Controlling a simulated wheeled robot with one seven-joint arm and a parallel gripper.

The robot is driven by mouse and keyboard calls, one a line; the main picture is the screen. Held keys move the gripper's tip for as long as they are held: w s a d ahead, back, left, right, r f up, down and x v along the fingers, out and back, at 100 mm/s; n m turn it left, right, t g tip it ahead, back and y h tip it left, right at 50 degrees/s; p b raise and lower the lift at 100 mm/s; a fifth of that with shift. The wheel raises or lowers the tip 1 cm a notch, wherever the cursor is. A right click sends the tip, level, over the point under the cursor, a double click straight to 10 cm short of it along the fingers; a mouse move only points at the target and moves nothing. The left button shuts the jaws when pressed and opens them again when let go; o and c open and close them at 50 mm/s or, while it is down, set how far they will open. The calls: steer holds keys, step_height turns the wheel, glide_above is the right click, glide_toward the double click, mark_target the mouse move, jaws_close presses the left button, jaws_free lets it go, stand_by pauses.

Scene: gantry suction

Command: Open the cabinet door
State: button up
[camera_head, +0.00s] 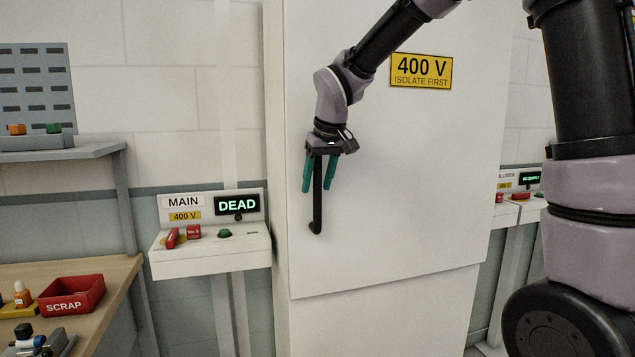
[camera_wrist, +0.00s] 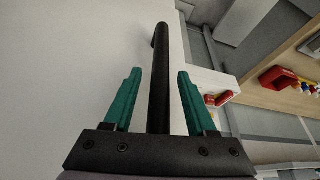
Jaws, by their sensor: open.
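The white cabinet door (camera_head: 420,190) fills the middle of the head view and looks shut. A black vertical bar handle (camera_head: 317,205) stands near its left edge. My gripper (camera_head: 319,190) is at the handle's upper part, with its teal fingers pointing down and apart, one on each side of the bar. In the wrist view the handle (camera_wrist: 160,75) runs between the two open fingers (camera_wrist: 158,85), with a gap visible on both sides. The handle's upper end is hidden behind my gripper.
A MAIN panel (camera_head: 210,255) with a display reading DEAD stands left of the cabinet. A workbench with a red SCRAP bin (camera_head: 71,294) and a grey shelf (camera_head: 60,150) are farther left. Another panel (camera_head: 520,210) is at the right. A yellow 400 V sign (camera_head: 420,71) is on the door.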

steer(key=shift+c, duration=0.4)
jaws_close()
stand_by(1.1)
